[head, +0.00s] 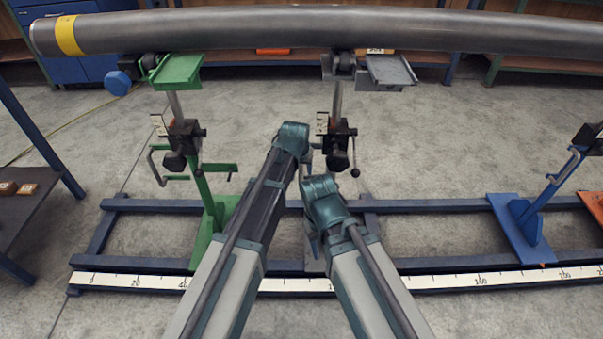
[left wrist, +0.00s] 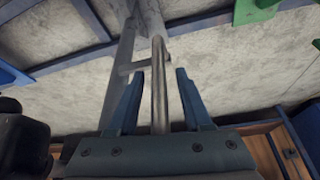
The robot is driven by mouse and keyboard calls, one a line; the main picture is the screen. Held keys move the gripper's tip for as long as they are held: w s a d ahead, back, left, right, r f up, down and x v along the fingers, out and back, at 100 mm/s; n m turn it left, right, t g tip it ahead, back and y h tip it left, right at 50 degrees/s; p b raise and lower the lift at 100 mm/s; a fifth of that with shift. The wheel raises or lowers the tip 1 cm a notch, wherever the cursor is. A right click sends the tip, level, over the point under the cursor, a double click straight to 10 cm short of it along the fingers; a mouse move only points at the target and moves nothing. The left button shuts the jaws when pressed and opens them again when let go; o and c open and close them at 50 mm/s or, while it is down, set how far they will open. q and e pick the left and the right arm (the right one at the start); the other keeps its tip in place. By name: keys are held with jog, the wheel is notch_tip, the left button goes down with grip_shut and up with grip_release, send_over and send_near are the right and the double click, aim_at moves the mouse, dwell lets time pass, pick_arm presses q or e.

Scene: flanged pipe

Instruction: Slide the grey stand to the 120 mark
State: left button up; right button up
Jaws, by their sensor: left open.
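The grey stand (head: 390,72) stands under the pipe (head: 300,30) near the middle of the head view. Its post and black clamp show, but my arms hide much of its lower part. My left gripper (head: 306,172) is beside the lower part of the stand. In the left wrist view a grey bar of the stand (left wrist: 158,75) runs between the two open fingers of this gripper (left wrist: 158,95). My right gripper (head: 314,243) is low by the stand's foot; its fingers are too hidden to read.
A green stand (head: 222,212) is to the left and a blue stand (head: 520,235) to the right on the same rails (head: 430,206). The rails look clear between the grey and blue stands. A dark table (head: 35,205) is at the left edge.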

pick_arm(q)
grip_shut()
dwell(1.4)
